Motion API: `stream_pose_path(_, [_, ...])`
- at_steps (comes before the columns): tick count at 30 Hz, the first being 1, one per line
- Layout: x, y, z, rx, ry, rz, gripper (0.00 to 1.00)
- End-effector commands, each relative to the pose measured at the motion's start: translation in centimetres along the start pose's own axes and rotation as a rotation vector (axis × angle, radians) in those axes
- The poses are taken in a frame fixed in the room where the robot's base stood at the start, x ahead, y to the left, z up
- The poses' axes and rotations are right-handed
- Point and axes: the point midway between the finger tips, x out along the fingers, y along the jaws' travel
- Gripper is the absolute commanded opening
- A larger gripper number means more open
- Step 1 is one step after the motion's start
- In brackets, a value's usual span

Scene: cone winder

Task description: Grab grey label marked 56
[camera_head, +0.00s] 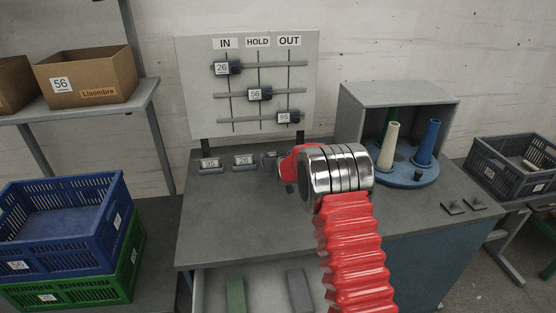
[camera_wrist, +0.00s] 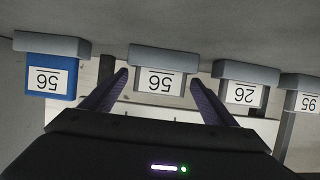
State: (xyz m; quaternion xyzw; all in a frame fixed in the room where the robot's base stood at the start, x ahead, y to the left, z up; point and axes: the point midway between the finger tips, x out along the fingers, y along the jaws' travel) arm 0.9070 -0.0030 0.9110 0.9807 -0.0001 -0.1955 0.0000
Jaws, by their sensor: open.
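In the wrist view the grey label marked 56 (camera_wrist: 160,84), a white plate on a grey block, appears upside down at centre. My gripper (camera_wrist: 160,79) is open, with one dark finger on each side of this label; I cannot tell whether they touch it. A blue label also marked 56 (camera_wrist: 47,80) is to its left. Grey labels marked 26 (camera_wrist: 242,92) and 95 (camera_wrist: 303,100) are to its right. In the head view, my arm hides most of the gripper and part of the row; the 95 (camera_head: 209,164) and 26 (camera_head: 244,160) labels show.
A board (camera_head: 188,75) with IN, HOLD and OUT columns stands behind the bench, bearing sliders marked 26, 56 and 95. A grey cabinet (camera_head: 395,95) and a blue disc (camera_head: 408,177) with cones stand at right. The bench's front left (camera_head: 225,220) is clear.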

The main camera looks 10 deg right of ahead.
Motion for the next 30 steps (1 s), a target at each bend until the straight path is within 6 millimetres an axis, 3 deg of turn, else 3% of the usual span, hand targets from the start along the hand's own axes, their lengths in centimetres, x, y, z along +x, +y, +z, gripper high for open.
stream_pose_path(20, [0.75, 0.04, 0.00, 0.000, 0.000, 0.000, 0.80])
stream_pose_path(30, [0.75, 0.04, 0.00, 0.000, 0.000, 0.000, 0.57])
